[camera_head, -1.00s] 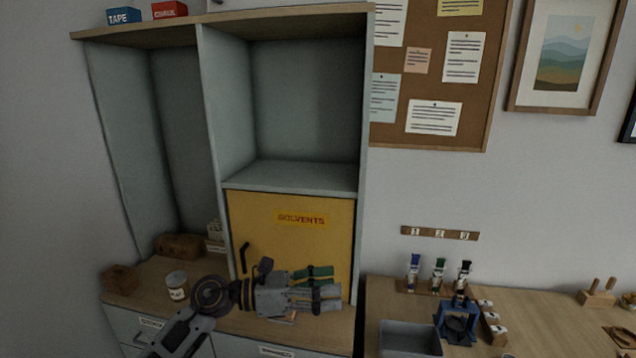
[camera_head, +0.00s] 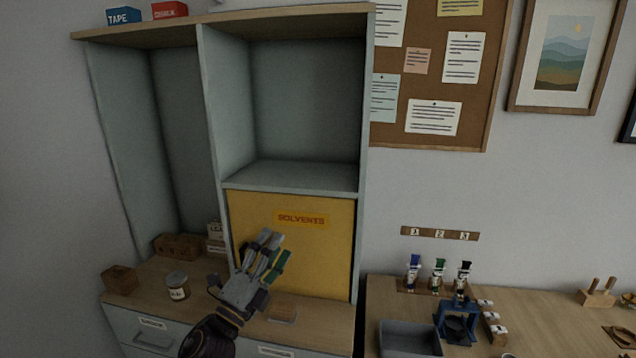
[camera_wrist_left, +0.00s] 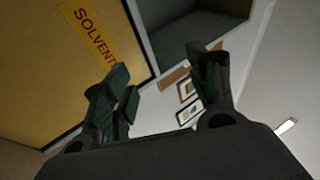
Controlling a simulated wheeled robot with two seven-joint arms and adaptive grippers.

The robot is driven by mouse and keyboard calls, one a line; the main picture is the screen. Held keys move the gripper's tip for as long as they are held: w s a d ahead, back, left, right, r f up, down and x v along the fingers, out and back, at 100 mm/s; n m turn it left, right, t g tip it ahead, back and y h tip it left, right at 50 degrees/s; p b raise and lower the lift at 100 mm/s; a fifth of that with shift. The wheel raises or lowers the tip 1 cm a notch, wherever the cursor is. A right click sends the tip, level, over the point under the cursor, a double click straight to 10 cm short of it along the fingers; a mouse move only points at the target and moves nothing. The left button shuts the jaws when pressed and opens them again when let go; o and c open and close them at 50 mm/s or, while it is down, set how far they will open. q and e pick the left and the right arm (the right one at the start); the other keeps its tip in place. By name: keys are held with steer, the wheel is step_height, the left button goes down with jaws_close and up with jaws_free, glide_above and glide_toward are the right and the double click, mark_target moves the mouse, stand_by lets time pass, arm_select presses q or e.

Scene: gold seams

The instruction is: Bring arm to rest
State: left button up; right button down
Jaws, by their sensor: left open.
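My left gripper (camera_head: 271,252) reaches up from the bottom of the head view, in front of the yellow solvents door (camera_head: 325,250). Its fingers point up and slightly right, and it looks empty. In the left wrist view, the two dark green fingertips of the gripper (camera_wrist_left: 160,85) are spread apart with nothing between them. The solvents door (camera_wrist_left: 55,70) fills the upper left of that view. The door looks shut. My right gripper is not in view.
A jar (camera_head: 177,287) and a brown box (camera_head: 120,279) stand on the cabinet counter left of my arm. A grey bin (camera_head: 410,338) and several nutcracker figures (camera_head: 439,276) are on the right bench.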

arm_select(q)
steer(key=s+a+f+n+g+y, duration=0.25)
steer(key=a+f+n+y, duration=0.35)
steer(key=f+n, duration=0.35)
steer(key=s+a+f+n+g+y, duration=0.1)
steer(key=a+f+n+g+y, duration=0.2)
steer(key=a+f+n+y, duration=0.6)
steer(key=s+d+f+n+g+h, duration=0.1)
steer(key=s+f+n+g+h, duration=0.1)
steer(key=s+f+g, duration=0.7)
steer(key=s+d+f+n+g+h, duration=0.25)
steer(key=s+f, duration=0.45)
steer(key=s, duration=0.6)
step_height(320, 180, down, 34)
steer(key=s+a+g, duration=0.1)
steer(key=s, duration=0.2)
steer(key=s+a+f, duration=0.2)
steer(key=s+f, duration=0.7)
steer(key=s, duration=0.1)
steer(key=s+a+f+g+y, duration=0.1)
steer(key=s+a+f, duration=0.1)
steer(key=s+f, duration=0.8)
steer(key=shift+s, duration=0.75)
